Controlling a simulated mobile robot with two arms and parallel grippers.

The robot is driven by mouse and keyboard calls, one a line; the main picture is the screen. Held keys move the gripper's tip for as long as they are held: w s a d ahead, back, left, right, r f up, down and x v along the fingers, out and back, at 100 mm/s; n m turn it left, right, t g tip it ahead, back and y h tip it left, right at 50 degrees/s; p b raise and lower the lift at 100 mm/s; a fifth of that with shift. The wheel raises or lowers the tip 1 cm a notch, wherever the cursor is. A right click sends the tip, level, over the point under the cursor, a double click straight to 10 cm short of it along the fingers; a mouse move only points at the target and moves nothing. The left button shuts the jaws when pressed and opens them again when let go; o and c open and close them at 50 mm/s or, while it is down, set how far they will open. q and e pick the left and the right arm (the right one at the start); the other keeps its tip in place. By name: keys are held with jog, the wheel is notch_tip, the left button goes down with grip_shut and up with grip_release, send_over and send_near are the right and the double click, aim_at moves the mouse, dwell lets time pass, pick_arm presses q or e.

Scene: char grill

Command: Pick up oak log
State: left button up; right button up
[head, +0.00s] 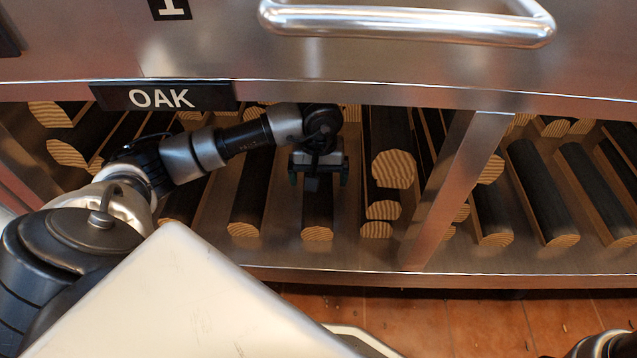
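The oak logs lie in the left bay of a metal shelf under the OAK label (163,97). They have dark bark and pale cut ends facing me. One oak log (317,218) lies directly under my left gripper (318,180). The gripper's two fingers are spread wider than this log, one toward each side. It looks open, and no log is held up in it. Whether the fingers touch the log cannot be told. The far part of the log is hidden by the gripper. My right gripper is not in view; only part of my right arm shows at the bottom right corner.
Another log (247,200) lies to the left, and stacked logs (393,168) lie to the right. A metal divider (455,190) separates the right bay, which holds more logs. The shelf's front lip (340,270) runs below. A drawer handle (410,22) sticks out above. The floor is tiled.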

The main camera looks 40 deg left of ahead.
pick_arm(q)
jog(key=shift+f, duration=0.3)
jog(key=c, duration=1.3)
